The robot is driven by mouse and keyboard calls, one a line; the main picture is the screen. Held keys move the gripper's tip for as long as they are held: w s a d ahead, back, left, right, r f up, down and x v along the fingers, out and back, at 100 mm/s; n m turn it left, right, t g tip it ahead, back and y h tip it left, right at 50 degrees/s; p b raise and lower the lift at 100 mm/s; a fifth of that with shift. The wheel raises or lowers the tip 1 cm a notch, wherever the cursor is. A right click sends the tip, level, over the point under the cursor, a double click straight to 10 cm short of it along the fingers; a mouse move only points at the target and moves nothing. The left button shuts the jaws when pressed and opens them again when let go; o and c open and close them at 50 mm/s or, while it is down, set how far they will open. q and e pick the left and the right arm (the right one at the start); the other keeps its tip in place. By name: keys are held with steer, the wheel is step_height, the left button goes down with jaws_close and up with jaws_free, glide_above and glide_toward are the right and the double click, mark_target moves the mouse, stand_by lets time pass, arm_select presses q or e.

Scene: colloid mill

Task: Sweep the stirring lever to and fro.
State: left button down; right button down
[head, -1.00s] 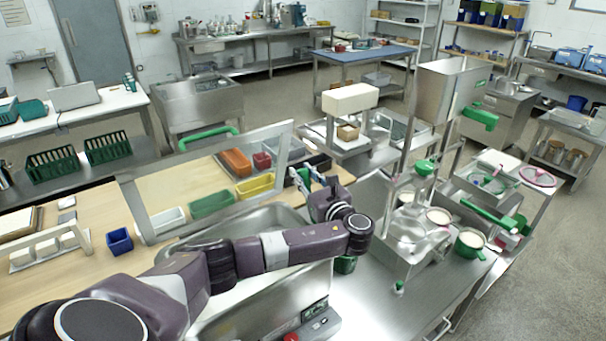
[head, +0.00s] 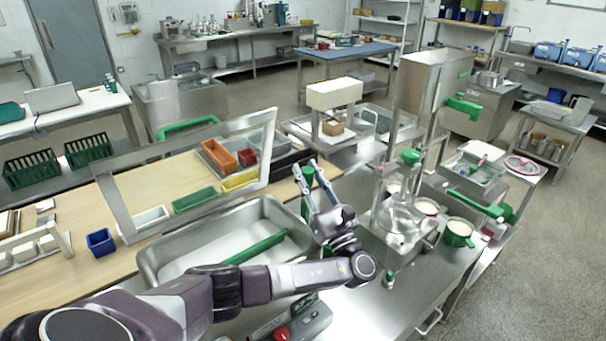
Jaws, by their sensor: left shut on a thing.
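The stirring lever (head: 307,186) appears as a green upright handle at the right end of the steel basin (head: 160,250). My left gripper (head: 313,178) is at this handle, with its fingers pointing up and away. It is shut on the lever, though the wrist hides part of the contact. A long green bar (head: 257,247) lies low across the inside of the basin; its join to the handle cannot be made out. My right gripper is out of view.
The basin's framed clear lid (head: 110,205) stands raised behind it. A control box with a red button (head: 282,334) sits in front. Coloured bins stand behind the lid.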

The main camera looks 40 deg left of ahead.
arm_select(q)
steer(key=c, duration=1.6)
jaws_free()
steer(key=shift+r, duration=5)
